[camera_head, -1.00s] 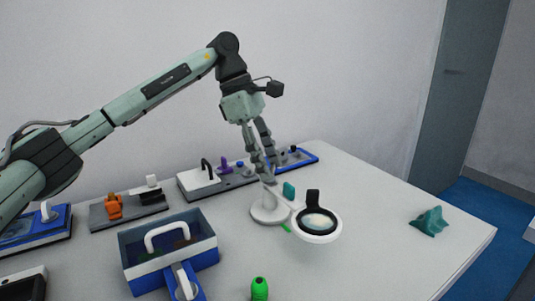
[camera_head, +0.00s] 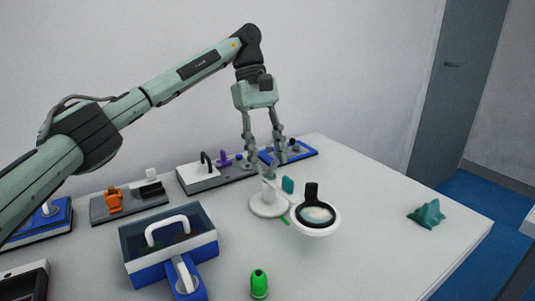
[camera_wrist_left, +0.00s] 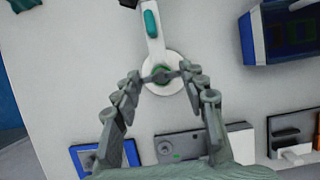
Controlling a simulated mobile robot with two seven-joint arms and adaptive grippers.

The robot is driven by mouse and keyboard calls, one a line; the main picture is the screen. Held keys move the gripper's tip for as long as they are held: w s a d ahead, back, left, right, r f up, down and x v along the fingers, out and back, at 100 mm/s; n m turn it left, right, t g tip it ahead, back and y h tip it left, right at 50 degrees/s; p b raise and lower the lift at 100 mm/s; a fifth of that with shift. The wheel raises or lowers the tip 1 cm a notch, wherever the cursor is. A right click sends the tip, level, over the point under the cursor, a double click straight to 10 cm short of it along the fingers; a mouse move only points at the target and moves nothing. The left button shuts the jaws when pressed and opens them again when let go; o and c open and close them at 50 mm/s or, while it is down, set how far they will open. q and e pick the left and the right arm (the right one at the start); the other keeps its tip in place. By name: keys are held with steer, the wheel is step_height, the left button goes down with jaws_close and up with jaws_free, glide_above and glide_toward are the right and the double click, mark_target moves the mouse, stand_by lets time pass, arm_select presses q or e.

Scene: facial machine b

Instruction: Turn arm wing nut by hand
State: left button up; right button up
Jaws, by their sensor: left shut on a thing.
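A white magnifier lamp stands on the table, with a round base (camera_head: 262,208), a short post and an arm ending in a ring with a lens (camera_head: 315,216). My left gripper (camera_head: 267,172) reaches down from above to the top of the post. In the left wrist view my left gripper (camera_wrist_left: 162,76) has its fingertips on either side of a small dark grey piece at the centre of the base, apparently the wing nut; the fingers partly hide it. A teal oval knob (camera_wrist_left: 151,24) sits on the lamp arm, clear of the fingers. My right gripper is not in view.
A blue toolbox (camera_head: 150,265) with a white handle stands left of the lamp. A green bottle (camera_head: 259,284) stands in front. Several device trays (camera_head: 215,180) line the wall behind. A teal crumpled object (camera_head: 427,214) lies right; the table between is clear.

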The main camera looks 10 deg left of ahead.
arm_select(q)
steer(key=shift+w+r, duration=0.1)
steer(key=shift+r, duration=0.2)
steer(key=o, duration=1.1)
steer(key=shift+o, duration=0.4)
steer(key=shift+f, duration=0.15)
steer(key=v, duration=1.2)
